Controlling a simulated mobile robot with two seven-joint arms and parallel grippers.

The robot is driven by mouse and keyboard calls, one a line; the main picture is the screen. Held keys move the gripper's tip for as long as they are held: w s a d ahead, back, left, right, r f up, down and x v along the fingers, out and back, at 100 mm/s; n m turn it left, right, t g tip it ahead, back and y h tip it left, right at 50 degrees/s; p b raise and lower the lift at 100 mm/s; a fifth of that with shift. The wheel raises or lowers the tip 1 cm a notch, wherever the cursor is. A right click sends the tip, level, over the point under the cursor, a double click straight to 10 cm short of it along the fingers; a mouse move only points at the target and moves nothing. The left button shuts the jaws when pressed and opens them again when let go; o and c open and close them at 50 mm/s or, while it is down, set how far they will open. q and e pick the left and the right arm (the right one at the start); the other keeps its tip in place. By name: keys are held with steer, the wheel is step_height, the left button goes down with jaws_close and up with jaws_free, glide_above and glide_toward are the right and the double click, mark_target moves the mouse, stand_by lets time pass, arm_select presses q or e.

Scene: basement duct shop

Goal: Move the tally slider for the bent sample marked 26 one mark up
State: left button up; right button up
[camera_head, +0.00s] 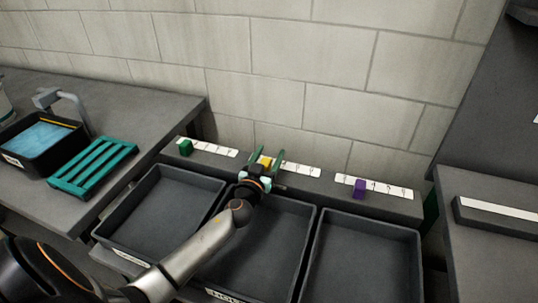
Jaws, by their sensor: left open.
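A long dark tally ledge (330,178) runs along the wall with three white marked strips. A green slider (185,147) is at the left end of the left strip. A yellow slider (266,161) is at the left part of the middle strip (303,169). A purple slider (359,187) is on the right strip (391,190). My left gripper (269,157) is open, its green fingers on either side of the yellow slider; contact cannot be told. My gripper's body hides part of the ledge there. I cannot make out a bent sample marked 26. My right gripper is out of view.
Three dark trays, left (163,203), middle (268,240) and right (364,262), stand in front of the ledge and look empty. A green slatted rack (94,166) and a dark bin with blue contents (40,143) sit on the left table. A block wall rises behind.

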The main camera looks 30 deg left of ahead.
arm_select(q)
steer(key=shift+c, duration=0.2)
jaws_close()
stand_by(1.1)
